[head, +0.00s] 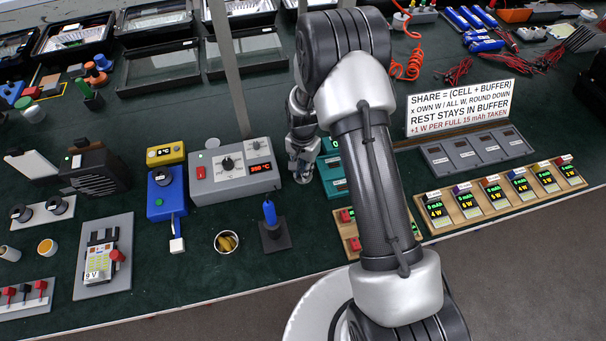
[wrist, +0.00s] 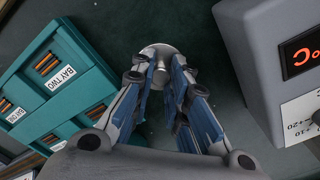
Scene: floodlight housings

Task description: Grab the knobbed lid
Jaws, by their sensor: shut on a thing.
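The knobbed lid (wrist: 157,50) is a small round grey disc with a knob, at the top middle of the wrist view. My gripper (wrist: 168,82) has its two fingers closed around the knob. In the head view my gripper (head: 301,168) points down between the grey box with a red display and the teal bay box. The lid cannot be made out there. Whether it touches the table is hard to tell.
The grey box (head: 235,172) stands close on one side of my gripper, the teal bay box (head: 331,172) on the other. A blue-handled tool on a dark base (head: 273,238) and a cup of brass-coloured pieces (head: 227,242) stand nearer the front edge.

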